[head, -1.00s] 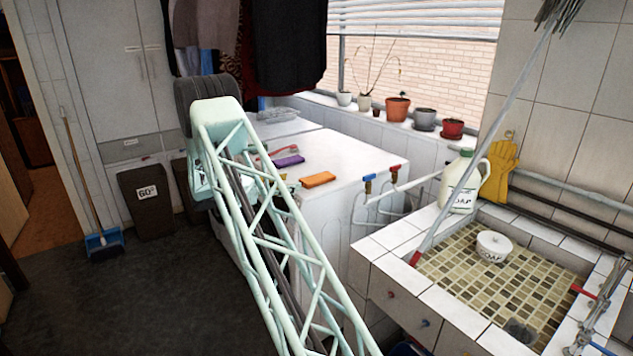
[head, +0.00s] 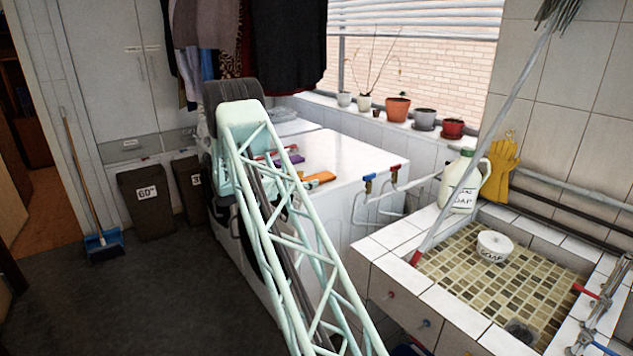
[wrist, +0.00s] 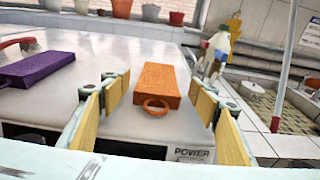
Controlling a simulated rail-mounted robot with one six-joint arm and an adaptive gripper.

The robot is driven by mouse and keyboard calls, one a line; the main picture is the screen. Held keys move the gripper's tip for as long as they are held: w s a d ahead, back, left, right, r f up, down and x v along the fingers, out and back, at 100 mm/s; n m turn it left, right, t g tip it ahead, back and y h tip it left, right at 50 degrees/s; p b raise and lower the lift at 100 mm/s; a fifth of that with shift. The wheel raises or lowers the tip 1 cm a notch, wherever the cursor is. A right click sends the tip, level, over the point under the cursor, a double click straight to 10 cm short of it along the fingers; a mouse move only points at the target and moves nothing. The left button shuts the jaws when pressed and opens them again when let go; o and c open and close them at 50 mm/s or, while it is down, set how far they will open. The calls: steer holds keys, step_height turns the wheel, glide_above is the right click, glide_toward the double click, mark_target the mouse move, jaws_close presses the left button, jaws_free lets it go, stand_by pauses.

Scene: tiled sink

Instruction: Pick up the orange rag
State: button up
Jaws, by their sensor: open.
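The orange rag (wrist: 157,84) lies flat on the white machine top in the wrist view, with its orange loop toward me. In the head view the rag (head: 320,177) shows beside my arm, partly covered by it. My gripper (wrist: 160,92) is open, with yellow-padded fingers to the left and right of the rag in the picture. The fingers look apart from the rag, and nothing is between them in a grip. In the head view my gripper is hidden behind my arm.
A purple rag (wrist: 36,68) lies left of the orange one, with a red-handled item (wrist: 18,43) behind it. Flower pots (head: 398,109) line the windowsill. Taps with red and blue handles (head: 369,181) stand at the machine's right edge. The tiled sink (head: 383,239) is further right.

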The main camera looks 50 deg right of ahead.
mark_target(316, 177)
steer(key=shift+b+x, duration=0.5)
steer(key=shift+x, duration=2.1)
steer(key=shift+w, duration=0.1)
steer(key=shift+c, duration=0.4)
steer(key=c, duration=0.9)
steer(key=shift+r, duration=0.1)
steer(key=shift+r+p, duration=0.45)
steer(key=shift+r, duration=1.2)
steer(key=s+a, duration=0.3)
steer(key=s, duration=0.1)
steer(key=s+a+r+p, duration=0.1)
steer(key=s+a, duration=0.2)
steer(key=s, duration=0.1)
steer(key=s+a, duration=0.3)
steer(key=s, duration=0.1)
steer(key=shift+s+a+r, duration=0.25)
steer(key=shift+s+a, duration=0.05)
steer(key=shift+a, duration=0.1)
